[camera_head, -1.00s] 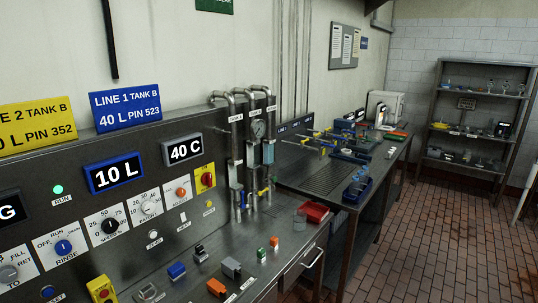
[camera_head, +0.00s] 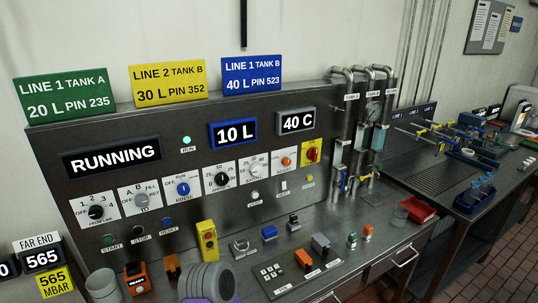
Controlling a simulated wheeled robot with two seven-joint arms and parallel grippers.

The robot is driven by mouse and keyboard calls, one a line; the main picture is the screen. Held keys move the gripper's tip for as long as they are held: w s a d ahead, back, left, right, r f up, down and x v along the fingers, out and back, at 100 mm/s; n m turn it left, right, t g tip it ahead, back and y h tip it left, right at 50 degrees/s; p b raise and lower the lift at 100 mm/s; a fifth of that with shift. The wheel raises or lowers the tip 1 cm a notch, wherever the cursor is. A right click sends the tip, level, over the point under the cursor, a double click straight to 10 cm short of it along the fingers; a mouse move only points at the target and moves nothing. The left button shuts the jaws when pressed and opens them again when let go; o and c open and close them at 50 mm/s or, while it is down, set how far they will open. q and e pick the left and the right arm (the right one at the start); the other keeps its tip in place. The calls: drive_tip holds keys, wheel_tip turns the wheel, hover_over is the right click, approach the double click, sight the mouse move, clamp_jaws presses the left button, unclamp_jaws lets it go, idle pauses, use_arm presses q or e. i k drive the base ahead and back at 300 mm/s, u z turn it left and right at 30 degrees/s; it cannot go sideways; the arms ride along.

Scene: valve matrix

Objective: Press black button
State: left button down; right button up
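A small dark button (camera_head: 138,230), which looks black, sits low on the left of the steel control panel (camera_head: 190,217). The small label below it seems to read STOP. It is between a green button (camera_head: 108,239) labelled START and a blue button (camera_head: 168,223) labelled RESET. Whether it is pressed in cannot be told. Neither of my grippers is in view.
The RUNNING display (camera_head: 112,158) and a lit green lamp (camera_head: 187,140) are above, with several dials between. A yellow box (camera_head: 207,241) with a red button, an orange device (camera_head: 137,277) and a keypad (camera_head: 271,271) stand in front on the bench.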

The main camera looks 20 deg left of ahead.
sight(139, 230)
drive_tip(key=u, duration=1.9)
